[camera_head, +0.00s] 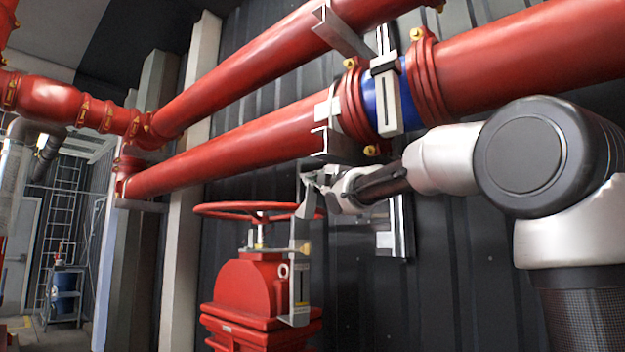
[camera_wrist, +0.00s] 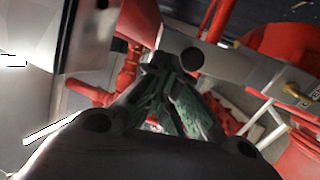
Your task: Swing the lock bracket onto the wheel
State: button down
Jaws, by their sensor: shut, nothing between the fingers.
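The red handwheel (camera_head: 246,208) lies flat on top of the red valve body (camera_head: 245,292) in the head view. The lock bracket (camera_head: 299,262) is a grey metal strip standing upright at the right side of the valve, its upper end by the wheel's right rim. In the wrist view the grey bracket (camera_wrist: 232,72) runs from the upper middle to the right, with a brass-coloured fitting near its end. My gripper (camera_head: 312,180) is at the bracket's upper end, just above the wheel rim. In the wrist view my gripper (camera_wrist: 163,72) is shut and empty; I cannot tell whether it touches the bracket.
Thick red pipes (camera_head: 225,146) run above the wheel, with a grey pipe support (camera_head: 335,140) close over my gripper. A dark corrugated wall (camera_head: 450,275) is behind. A blue barrel on a stand (camera_head: 64,290) is far left. Space left of the valve looks open.

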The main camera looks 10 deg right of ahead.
jog(key=shift+x, duration=1.1)
jog(key=shift+w+r, duration=0.1)
jog(key=shift+r, duration=0.05)
jog(key=w+a+r, duration=0.2)
jog(key=w+r, duration=0.2)
jog(key=w, duration=0.2)
jog(key=shift+r, duration=0.15)
jog(key=shift+s, duration=0.2)
dwell(0.4)
